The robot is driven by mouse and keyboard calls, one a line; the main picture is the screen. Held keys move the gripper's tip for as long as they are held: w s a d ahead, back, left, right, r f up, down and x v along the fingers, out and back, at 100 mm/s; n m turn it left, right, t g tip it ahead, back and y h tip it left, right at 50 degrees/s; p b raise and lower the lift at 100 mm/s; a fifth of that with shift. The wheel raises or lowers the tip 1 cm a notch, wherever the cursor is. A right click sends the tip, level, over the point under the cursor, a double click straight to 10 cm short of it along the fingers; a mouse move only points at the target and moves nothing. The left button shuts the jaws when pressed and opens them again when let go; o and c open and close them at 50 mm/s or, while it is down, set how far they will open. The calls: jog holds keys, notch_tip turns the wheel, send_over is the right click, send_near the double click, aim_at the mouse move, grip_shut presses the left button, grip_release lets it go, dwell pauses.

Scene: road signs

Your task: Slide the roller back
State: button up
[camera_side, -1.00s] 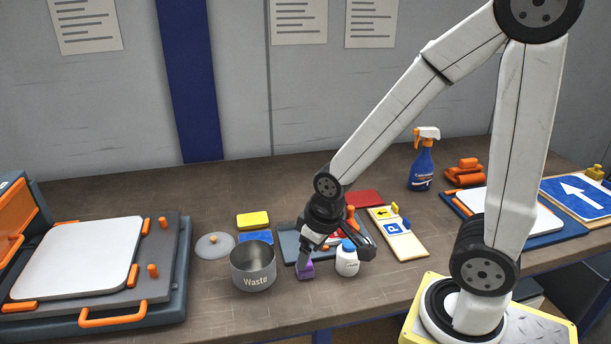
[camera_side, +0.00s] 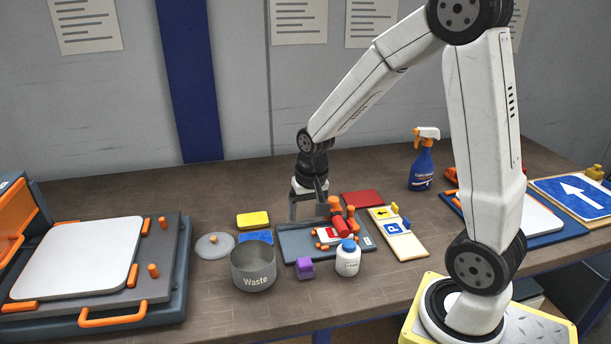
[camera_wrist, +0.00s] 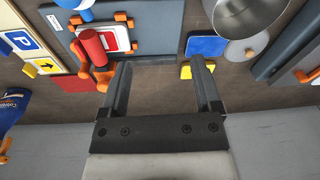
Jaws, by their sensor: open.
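The roller (camera_side: 345,225) has a red cylinder and an orange handle. It is at the right part of a grey board (camera_side: 288,245), beside a small red-and-white sign (camera_side: 328,234) with orange clips. In the wrist view the red roller (camera_wrist: 93,48) lies left of my jaws, with its orange handle close to the left finger; I cannot tell whether they touch. My gripper (camera_side: 308,212) points down over the back left of the board, open and empty. The wrist view also shows my gripper (camera_wrist: 160,65) with its fingers wide apart and nothing between them.
A waste pot (camera_side: 253,268), purple block (camera_side: 305,268) and white bottle (camera_side: 347,260) stand in front. A yellow sponge (camera_side: 253,219) and blue pad (camera_side: 256,237) lie left. A red pad (camera_side: 362,199) and sign tray (camera_side: 400,240) lie right. A spray bottle (camera_side: 423,165) stands behind.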

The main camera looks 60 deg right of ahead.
jog(key=w+d+m+g, duration=0.1)
jog(key=w+d+m, duration=0.2)
jog(key=d+m, duration=0.5)
jog(key=m, duration=0.2)
send_over(333, 198)
jog(key=shift+s+r+g, duration=0.1)
jog(key=shift+r+g, duration=0.05)
jog(key=shift+g, duration=0.15)
jog(key=shift+f, duration=3.9)
grip_shut()
